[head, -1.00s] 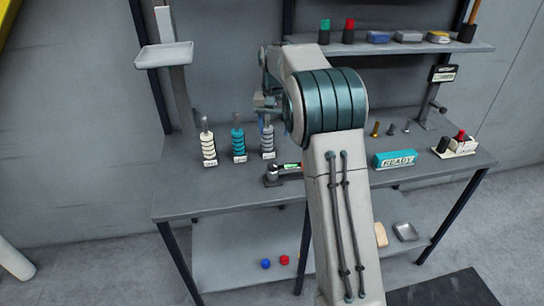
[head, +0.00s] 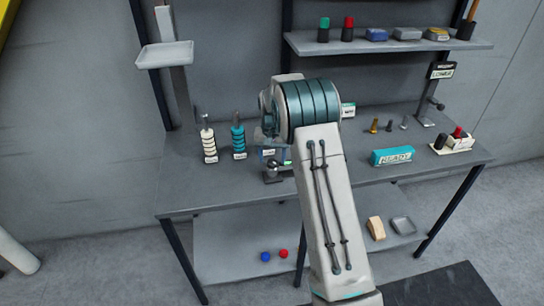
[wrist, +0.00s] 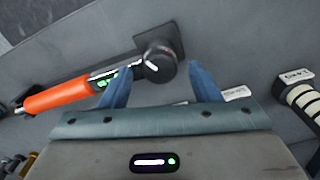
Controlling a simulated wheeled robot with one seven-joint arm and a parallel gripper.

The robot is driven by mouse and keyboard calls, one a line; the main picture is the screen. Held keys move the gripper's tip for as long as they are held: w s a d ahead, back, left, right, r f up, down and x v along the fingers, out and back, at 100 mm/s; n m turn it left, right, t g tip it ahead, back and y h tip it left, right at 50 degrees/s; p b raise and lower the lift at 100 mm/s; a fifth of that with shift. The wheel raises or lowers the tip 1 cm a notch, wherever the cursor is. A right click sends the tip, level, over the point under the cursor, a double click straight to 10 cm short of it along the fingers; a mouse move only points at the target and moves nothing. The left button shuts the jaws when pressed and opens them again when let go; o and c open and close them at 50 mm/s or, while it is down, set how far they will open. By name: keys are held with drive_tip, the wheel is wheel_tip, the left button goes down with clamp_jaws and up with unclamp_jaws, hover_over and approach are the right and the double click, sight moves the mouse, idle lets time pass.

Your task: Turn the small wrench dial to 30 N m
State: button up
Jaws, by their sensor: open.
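The small wrench in the wrist view has an orange handle (wrist: 62,97), a silver shaft and a small green display (wrist: 104,82). Its head end meets a black round dial (wrist: 158,60) with a white mark, on a dark square base (wrist: 177,38). The dial's base also shows in the head view (head: 273,179), with my arm hiding most of the wrench. My gripper (wrist: 160,68) is open, its blue fingers on either side of the dial in the picture. I cannot tell whether they touch it. No dial numbers are readable.
A white-ringed post (head: 209,146) and a teal-ringed post (head: 238,141) stand left of the dial. A teal READY box (head: 391,157) lies to the right, with several bolts behind it. A shelf (head: 390,46) hangs at the back.

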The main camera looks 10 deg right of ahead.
drive_tip(key=shift+f, duration=0.4)
drive_tip(key=c, duration=1)
drive_tip(key=shift+m+b, duration=0.6)
drive_tip(key=shift+m, duration=0.4)
drive_tip(key=m+b, duration=0.1)
drive_tip(key=m, duration=0.2)
drive_tip(key=shift+m, duration=0.3)
drive_tip(key=m, duration=0.6)
drive_tip(key=shift+b, duration=0.4)
